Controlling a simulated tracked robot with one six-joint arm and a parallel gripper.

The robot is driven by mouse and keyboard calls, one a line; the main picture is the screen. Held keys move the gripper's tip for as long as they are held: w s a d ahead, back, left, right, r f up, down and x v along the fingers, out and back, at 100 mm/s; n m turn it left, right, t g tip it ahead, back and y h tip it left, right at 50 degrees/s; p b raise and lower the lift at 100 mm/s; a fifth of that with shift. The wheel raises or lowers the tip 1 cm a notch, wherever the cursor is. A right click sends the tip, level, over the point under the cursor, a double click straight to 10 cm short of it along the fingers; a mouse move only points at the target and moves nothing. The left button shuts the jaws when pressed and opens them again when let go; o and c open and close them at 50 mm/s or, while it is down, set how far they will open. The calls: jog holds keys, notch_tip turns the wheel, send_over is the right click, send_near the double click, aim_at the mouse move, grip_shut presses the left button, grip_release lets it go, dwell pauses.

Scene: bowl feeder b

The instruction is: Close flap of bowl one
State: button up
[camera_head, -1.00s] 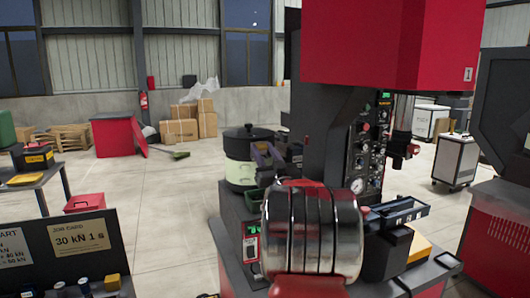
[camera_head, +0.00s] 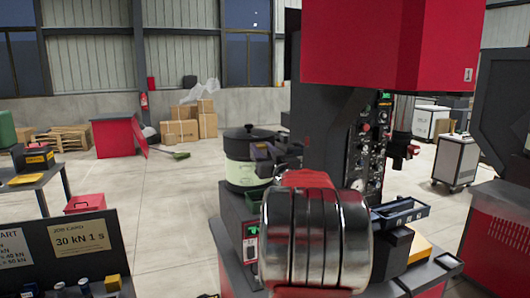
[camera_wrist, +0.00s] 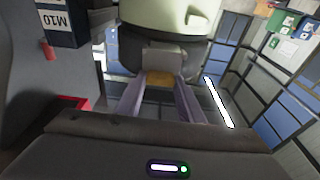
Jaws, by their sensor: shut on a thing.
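Bowl one seems to be the round feeder bowl (camera_head: 242,172), pale green with a dark top, standing on the machine left of the press column. Its pale underside or side also fills the top of the wrist view (camera_wrist: 165,18). In the wrist view, my gripper (camera_wrist: 162,75) has its two greyish fingers shut on a pale grey-green block below the bowl, which looks like the flap (camera_wrist: 165,57). A yellow-orange patch shows between the fingers. In the head view, my gripper (camera_head: 264,152) is at the bowl's right side, small and partly hidden. The flap's angle cannot be told.
The red press (camera_head: 390,45) and its control panel (camera_head: 370,140) stand right of the bowl. A dark tray (camera_head: 400,213) lies in front of the panel.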

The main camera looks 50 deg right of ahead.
jog(key=shift+d+g, duration=0.1)
jog(key=shift+g, duration=0.3)
jog(key=o, duration=1.1)
jog(key=shift+c, duration=0.2)
jog(key=v, duration=1.3)
jog(key=shift+s, duration=0.3)
jog(key=shift+a, duration=0.2)
